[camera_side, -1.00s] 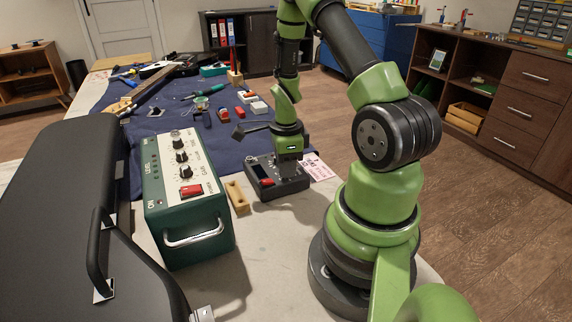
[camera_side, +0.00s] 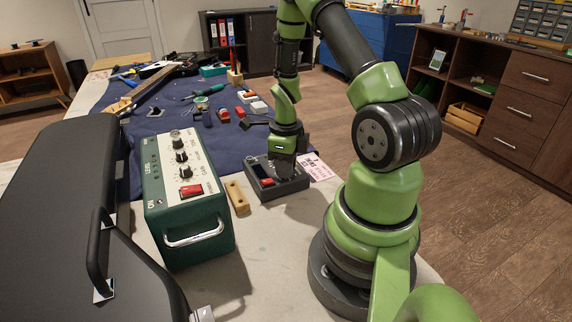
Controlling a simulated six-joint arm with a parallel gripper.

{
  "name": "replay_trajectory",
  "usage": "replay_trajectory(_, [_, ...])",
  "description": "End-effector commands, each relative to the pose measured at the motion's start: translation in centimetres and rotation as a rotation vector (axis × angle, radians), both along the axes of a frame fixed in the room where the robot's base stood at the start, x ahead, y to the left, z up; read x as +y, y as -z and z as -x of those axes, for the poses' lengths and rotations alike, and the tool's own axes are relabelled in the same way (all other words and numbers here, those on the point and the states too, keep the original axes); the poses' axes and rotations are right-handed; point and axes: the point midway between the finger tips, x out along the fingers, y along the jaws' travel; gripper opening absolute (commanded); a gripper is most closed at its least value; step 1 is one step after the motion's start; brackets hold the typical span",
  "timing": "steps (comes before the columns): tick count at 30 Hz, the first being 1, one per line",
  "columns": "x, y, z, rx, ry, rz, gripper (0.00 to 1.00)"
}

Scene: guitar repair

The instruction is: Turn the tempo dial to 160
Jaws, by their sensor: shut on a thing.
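A dark grey box with a small screen and a red part (camera_side: 266,183) sits on the bench, right of the green amplifier; it looks like the tempo unit. My gripper (camera_side: 283,170) points down at the top of this box and is shut on its dial. The dial is hidden behind the gripper, and its setting cannot be read. The screen is too small to read. A pink and white printed card (camera_side: 317,167) lies on the bench right of the box.
A green amplifier (camera_side: 187,200) with knobs and a red switch stands left of the box, with a small wooden block (camera_side: 237,196) between them. A black case (camera_side: 60,215) fills the left. Tools and small parts lie on the blue cloth (camera_side: 160,130) behind.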

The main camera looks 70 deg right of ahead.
Motion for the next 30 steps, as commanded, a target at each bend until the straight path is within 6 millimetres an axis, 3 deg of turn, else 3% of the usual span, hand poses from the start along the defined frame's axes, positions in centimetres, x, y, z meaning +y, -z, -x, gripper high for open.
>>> replay_trajectory(8, [-0.1,0.0,-0.1,-0.004,-0.002,0.004,0.0])
replay_trajectory(9, [-0.1,0.0,-0.1,-0.004,-0.002,0.004,0.26])
replay_trajectory(12, [-0.1,0.0,-0.1,-0.003,-0.002,0.004,0.47])
replay_trajectory(23, [-0.1,-0.5,-0.1,-0.003,-0.002,0.003,0.47])
replay_trajectory(30, [-0.1,-4.1,-0.2,-0.007,-0.002,0.007,0.47])
